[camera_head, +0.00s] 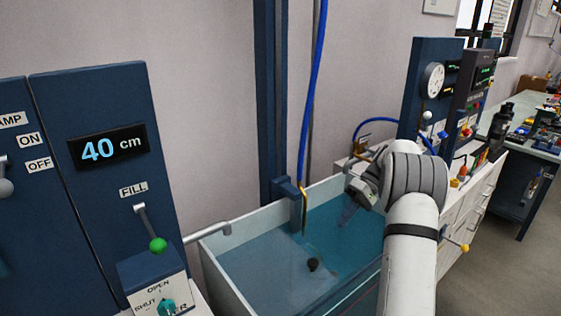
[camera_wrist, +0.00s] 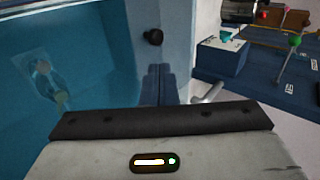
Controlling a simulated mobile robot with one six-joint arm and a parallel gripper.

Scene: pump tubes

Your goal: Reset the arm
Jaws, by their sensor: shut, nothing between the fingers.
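My arm reaches in from the lower right of the head view, over the right part of a water tank (camera_head: 212,262). My gripper (camera_head: 348,215) hangs over the water near the tank's back right. In the wrist view my gripper's fingers (camera_wrist: 158,72) are together with nothing between them. The tank's water (camera_wrist: 80,50) fills the left of the wrist view. Part of the gripper is hidden behind my wrist in the head view.
A blue panel reading 40 cm (camera_head: 108,147), with a green-knobbed FILL lever (camera_head: 157,244) and a teal valve knob (camera_head: 167,306), stands left. A gauge panel (camera_head: 432,80) and crowded bench (camera_head: 545,125) stand right.

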